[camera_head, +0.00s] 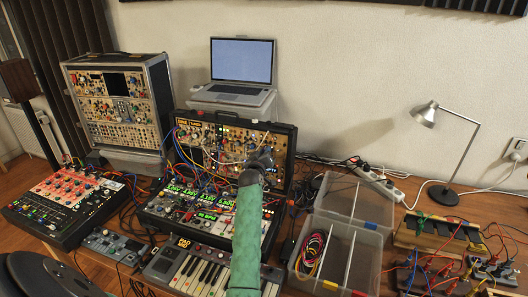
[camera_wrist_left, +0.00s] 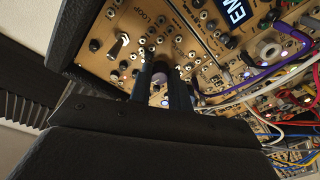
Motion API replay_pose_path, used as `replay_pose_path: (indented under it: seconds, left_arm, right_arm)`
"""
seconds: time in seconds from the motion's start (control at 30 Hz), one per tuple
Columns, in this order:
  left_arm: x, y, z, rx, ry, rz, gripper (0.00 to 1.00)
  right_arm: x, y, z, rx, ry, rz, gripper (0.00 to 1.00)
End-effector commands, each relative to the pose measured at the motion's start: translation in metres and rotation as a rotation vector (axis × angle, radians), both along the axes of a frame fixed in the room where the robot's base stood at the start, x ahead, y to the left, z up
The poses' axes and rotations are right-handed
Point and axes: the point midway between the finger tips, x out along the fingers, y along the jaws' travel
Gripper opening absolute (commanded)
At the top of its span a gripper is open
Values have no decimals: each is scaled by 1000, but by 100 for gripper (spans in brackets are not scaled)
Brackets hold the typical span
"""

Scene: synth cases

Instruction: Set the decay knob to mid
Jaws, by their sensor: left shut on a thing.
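My left gripper (camera_head: 262,158) is at the tan panel (camera_head: 215,136) of the open black synth case, near its right part, at the end of my green arm. In the left wrist view the two dark fingers (camera_wrist_left: 161,88) are closed around a small dark knob (camera_wrist_left: 159,74) on the panel (camera_wrist_left: 122,66). The knob's label and pointer cannot be made out, so I cannot tell its setting or confirm that it is the decay knob. In the head view the gripper hides this knob. My right gripper is not in view.
Purple and white patch cables (camera_wrist_left: 270,58) cross the panel beside the fingers. A metal toggle switch (camera_wrist_left: 118,46) is close by. A laptop (camera_head: 242,68) stands behind the case. A keyboard (camera_head: 192,270) lies in front, and clear plastic bins (camera_head: 376,238) stand to the right.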

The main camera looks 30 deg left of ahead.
Motion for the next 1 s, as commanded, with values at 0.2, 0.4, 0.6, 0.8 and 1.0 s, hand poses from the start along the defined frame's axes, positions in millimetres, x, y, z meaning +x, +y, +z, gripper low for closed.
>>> replay_pose_path:
  seconds: [0.2,0.4,0.6,0.8,1.0]
  left_arm:
    - [0,-1,1,-81,-20,8,0]
    - [0,-1,1,-111,-26,11,0]
    - [0,-1,1,-117,-27,12,0]
    - [0,-1,1,-116,-28,12,0]
    - [0,-1,1,-116,-28,12,41]
  right_arm:
    - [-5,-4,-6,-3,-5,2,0]
    - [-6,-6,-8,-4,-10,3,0]
    - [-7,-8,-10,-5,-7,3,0]
    - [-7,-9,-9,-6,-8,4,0]
    - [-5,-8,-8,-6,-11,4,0]
